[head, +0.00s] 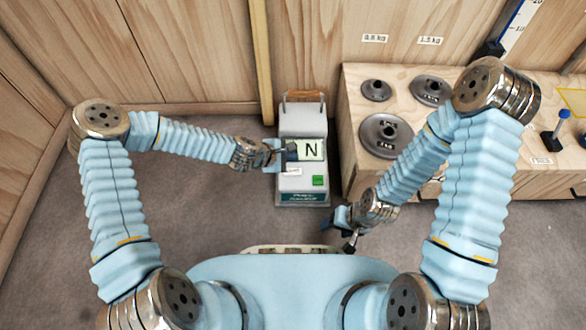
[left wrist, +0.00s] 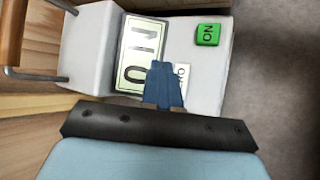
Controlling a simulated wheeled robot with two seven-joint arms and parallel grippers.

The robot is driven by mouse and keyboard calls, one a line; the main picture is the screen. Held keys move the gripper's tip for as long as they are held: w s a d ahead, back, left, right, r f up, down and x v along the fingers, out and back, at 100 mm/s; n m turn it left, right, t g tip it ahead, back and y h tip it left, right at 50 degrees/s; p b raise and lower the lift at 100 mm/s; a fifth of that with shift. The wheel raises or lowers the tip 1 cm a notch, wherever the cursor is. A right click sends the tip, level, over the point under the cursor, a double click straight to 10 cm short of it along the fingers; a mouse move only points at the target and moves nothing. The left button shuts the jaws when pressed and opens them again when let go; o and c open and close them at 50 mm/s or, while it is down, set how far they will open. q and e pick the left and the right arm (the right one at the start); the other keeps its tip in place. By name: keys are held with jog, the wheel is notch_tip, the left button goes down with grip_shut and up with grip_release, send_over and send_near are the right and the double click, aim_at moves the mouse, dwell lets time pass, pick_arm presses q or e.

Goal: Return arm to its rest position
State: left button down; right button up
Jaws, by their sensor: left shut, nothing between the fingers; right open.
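My left arm reaches in from the left, and its gripper (head: 291,151) is over the left part of the display of a grey-white device (head: 290,197). In the left wrist view its blue fingers (left wrist: 163,84) are shut with nothing between them, in front of the device. I cannot tell whether they touch it. The display (head: 312,149) shows an N in the head view, the rest covered by the gripper; the wrist view shows both letters, O and N. A green ON button (head: 319,181) is on the device. My right gripper (head: 339,235) is open and empty, low over the grey floor.
A wooden bench (head: 350,100) at the right holds dark disc weights (head: 386,136) and a blue-knobbed lever (head: 563,115). My right arm passes in front of it. Wooden walls (head: 190,45) close the back and left.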

dwell(0.3)
pick_arm(q)
jog(key=s+a+r+m+g+y+p, duration=0.1)
jog(key=s+a+r+m+p, duration=0.1)
jog(key=s, duration=0.5)
jog(key=s+a+r+m+g+y+p, duration=0.1)
jog(key=s+a+r+m+g+p, duration=0.1)
jog(key=s+a+m+p, duration=0.3)
jog(key=s+a+r+m+g+y+p, duration=0.1)
jog(key=s+a+r+m+p, duration=0.1)
jog(key=s+a+m+p, duration=0.2)
jog(key=s+m, duration=0.3)
jog(key=s, duration=0.3)
jog(key=shift+r+g, duration=0.3)
jog(key=shift+r, duration=0.05)
pick_arm(e)
notch_tip(320, 180, up, 11)
jog(key=shift+s+a, duration=0.25)
jog(key=shift+a, duration=0.05)
pick_arm(q)
jog(key=shift+w, duration=0.1)
pick_arm(e)
jog(key=shift+c, duration=0.2)
